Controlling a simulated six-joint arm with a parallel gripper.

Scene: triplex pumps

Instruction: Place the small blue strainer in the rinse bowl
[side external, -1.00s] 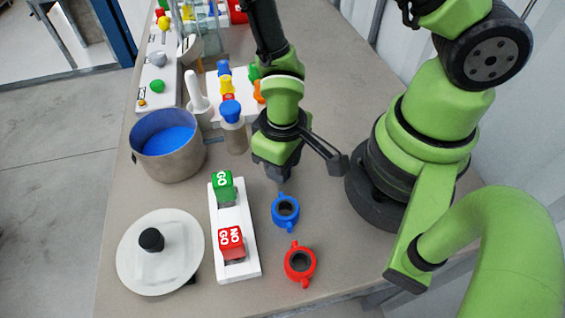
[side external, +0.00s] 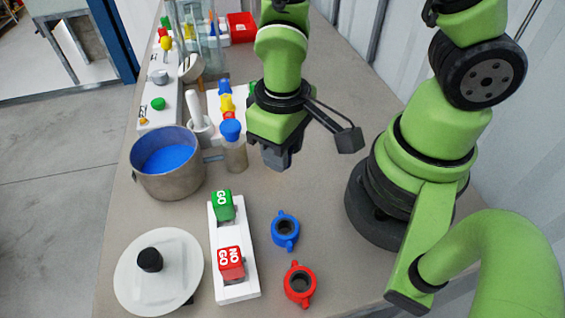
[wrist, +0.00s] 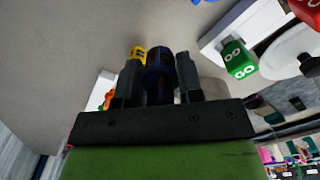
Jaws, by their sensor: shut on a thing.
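My gripper (side external: 277,160) hangs above the table, right of the jar with the blue cap and apart from it. In the wrist view, a dark, shaded blue thing (wrist: 159,76) sits between the two fingers, which are shut on it. Its shape is mostly hidden, so I cannot tell for sure that it is the small blue strainer. A small blue ring-shaped piece with two lugs (side external: 285,230) lies on the table below my gripper. The metal bowl with blue inside (side external: 168,180), which looks like the rinse bowl, stands to the left, apart from my gripper.
The white GO/NO GO stand (side external: 235,268), round white lid (side external: 170,280) and red ring piece (side external: 300,285) lie in front. The right middle of the table is clear.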

